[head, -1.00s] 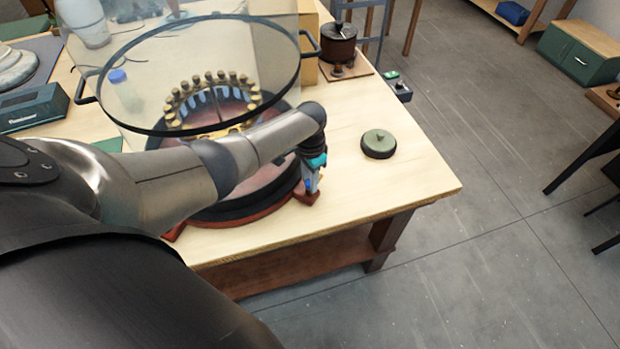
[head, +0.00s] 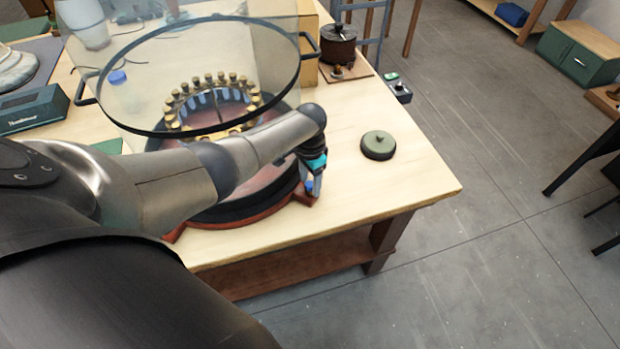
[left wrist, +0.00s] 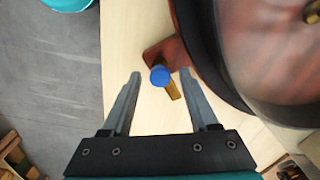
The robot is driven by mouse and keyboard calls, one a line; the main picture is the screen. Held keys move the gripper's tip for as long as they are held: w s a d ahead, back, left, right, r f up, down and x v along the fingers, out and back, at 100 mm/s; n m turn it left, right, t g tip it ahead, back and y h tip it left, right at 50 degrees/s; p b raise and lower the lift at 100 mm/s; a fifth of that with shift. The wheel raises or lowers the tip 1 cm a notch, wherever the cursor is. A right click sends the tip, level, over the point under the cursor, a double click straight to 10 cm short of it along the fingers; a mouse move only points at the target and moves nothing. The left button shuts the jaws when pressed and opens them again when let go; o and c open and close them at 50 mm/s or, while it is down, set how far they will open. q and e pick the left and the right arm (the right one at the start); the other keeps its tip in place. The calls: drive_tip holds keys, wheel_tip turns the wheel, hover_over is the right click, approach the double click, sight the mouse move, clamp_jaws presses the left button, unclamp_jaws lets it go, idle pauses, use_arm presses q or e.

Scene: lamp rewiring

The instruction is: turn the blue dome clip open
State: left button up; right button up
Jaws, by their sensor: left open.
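The blue dome clip (left wrist: 160,76) shows in the left wrist view as a round blue cap with a brass tab (left wrist: 174,90), on a reddish-brown foot of the round base (left wrist: 168,53). In the head view the clip is a small blue spot (head: 309,186) at the base's right front corner, partly hidden by my gripper. My left gripper (left wrist: 160,75) is open, pointing down, with its fingers on either side of the clip and apart from it. In the head view my left gripper (head: 314,188) is at the same corner. My right gripper is not in view.
A transparent dome with a black rim (head: 215,132) stands raised over a ring of brass posts (head: 170,100). A green round lid (head: 378,144) lies on the table (head: 425,180) to the right. A dark pot (head: 338,42) stands behind. The table's right corner is clear.

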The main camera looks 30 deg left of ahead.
sight(310, 184)
use_arm(q)
drive_tip(key=shift+r, duration=0.1)
drive_tip(key=shift+r, duration=0.3)
wheel_tip(310, 184, up, 14)
drive_tip(key=p, duration=0.2)
drive_tip(key=shift+r+p, duration=0.25)
drive_tip(key=shift+p, duration=0.1)
